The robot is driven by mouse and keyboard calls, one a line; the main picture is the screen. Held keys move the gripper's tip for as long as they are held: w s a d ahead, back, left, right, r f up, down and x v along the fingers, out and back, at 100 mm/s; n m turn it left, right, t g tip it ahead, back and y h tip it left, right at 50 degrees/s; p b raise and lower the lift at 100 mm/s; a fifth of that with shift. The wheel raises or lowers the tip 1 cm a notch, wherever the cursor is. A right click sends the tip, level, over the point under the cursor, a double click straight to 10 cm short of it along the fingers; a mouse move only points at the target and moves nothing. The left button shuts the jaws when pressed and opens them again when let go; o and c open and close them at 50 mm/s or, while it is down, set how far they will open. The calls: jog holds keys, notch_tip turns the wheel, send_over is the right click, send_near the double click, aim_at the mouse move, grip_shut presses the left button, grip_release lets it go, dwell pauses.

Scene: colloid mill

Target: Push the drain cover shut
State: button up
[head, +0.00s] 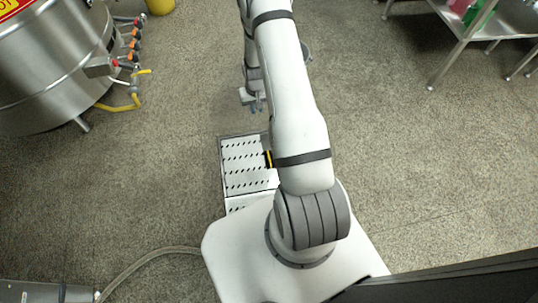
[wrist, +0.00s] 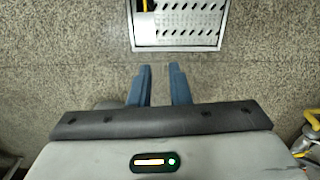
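The drain cover (head: 247,165) is a pale metal plate with rows of slots, low at the floor just in front of my base. My arm hides its right side. A yellow and black strip (head: 268,158) shows beside it. I cannot tell how far the cover is open. In the wrist view, part of the cover (wrist: 180,20) shows at the top, cut off by the picture edge. My gripper (head: 257,105) is beyond the cover's far edge, apart from it. Its two blue fingers (wrist: 160,69) are apart with nothing between them, over bare floor.
A large steel vessel (head: 50,65) with valves and a yellow hose (head: 122,106) stands at the upper left. A steel table (head: 480,22) is at the upper right. A grey hose (head: 145,262) runs along the lower left. Speckled floor (head: 420,150) is clear at the right.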

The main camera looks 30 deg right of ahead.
jog(key=shift+m, duration=0.4)
jog(key=s+d+f, duration=0.1)
jog(key=f, duration=0.6)
jog(key=s+f+b, duration=0.1)
jog(key=s+f, duration=0.1)
jog(key=f, duration=0.6)
jog(key=s+d+f+b, duration=0.1)
jog(key=s+f, duration=0.1)
jog(key=f, duration=0.6)
jog(key=shift+s+d+f, duration=0.1)
jog(key=shift+s+d, duration=0.1)
jog(key=shift+d, duration=0.1)
notch_tip(320, 180, down, 8)
jog(key=b, duration=0.3)
jog(key=shift+r, duration=0.25)
jog(key=shift+c, duration=0.4)
grip_shut()
